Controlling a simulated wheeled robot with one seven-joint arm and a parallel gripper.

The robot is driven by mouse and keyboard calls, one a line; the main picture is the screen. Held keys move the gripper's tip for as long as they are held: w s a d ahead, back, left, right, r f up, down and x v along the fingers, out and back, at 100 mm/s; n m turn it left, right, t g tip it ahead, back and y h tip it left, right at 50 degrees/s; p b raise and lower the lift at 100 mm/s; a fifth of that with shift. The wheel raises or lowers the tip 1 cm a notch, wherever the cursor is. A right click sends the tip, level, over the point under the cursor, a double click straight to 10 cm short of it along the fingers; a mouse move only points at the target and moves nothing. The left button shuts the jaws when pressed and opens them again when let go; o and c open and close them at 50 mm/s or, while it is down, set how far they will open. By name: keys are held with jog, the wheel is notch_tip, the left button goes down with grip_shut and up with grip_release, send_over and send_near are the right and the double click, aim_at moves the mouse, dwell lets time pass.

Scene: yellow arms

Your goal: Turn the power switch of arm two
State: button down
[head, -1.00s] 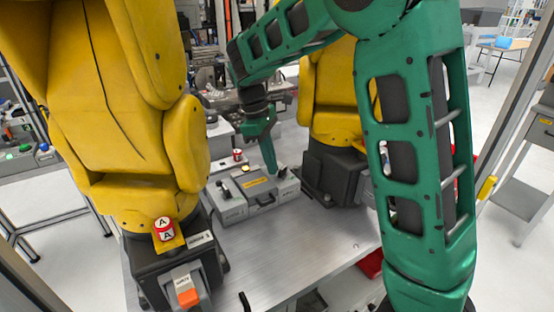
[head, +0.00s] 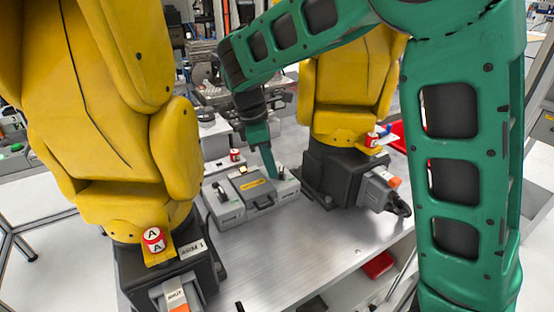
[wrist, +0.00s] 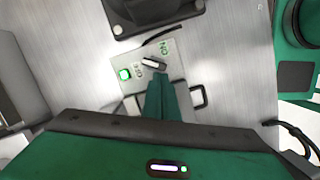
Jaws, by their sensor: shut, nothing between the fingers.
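A grey control box (head: 262,204) stands on the metal table between two yellow arms. The right yellow arm (head: 350,85) has its dark base next to the box's right end. A dark rotary switch (head: 281,170) shows on that end; the wrist view shows the switch (wrist: 153,63) with a pale bar, set slantwise, next to a lit green button (wrist: 125,74) and a green label (wrist: 164,48). My green gripper (head: 271,177) is shut and empty, pointing down at this end. In the wrist view the fingertips (wrist: 162,77) lie close to the switch; contact cannot be told.
The left yellow arm (head: 95,110) carries an "ARM 1" label and a red-and-white "A" marker (head: 153,240). Another dark knob (head: 222,190) is on the box's left end. The front table is clear; a red bin (head: 377,264) is below.

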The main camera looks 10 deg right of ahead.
jog(key=n, duration=0.2)
jog(key=s+n+t, duration=0.1)
jog(key=n, duration=0.1)
jog(key=shift+d, duration=0.3)
jog(key=shift+s, duration=0.15)
dwell(0.4)
jog(key=shift+d, duration=0.1)
